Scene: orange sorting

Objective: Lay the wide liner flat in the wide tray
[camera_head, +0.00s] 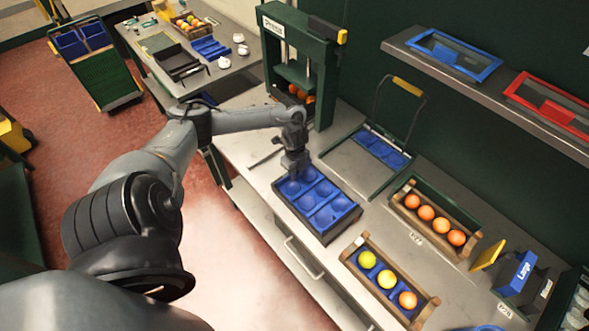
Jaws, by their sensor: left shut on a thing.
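The blue wide liner (313,203), with several round hollows, lies within the dark wide tray (297,222) on the bench. The liner looks close to level with the tray rim; I cannot tell whether it touches the tray floor all over. My left gripper (294,172) points down at the tray's far left end and is shut on the liner's edge there. The gripper and wrist hide that end of the liner. My right gripper is out of view.
A wooden crate of oranges (394,204) stands right of the tray, and a crate with mixed fruit (346,256) is nearer. A green press (322,70) stands behind. A hinged frame with a blue liner (375,150) lies at the back.

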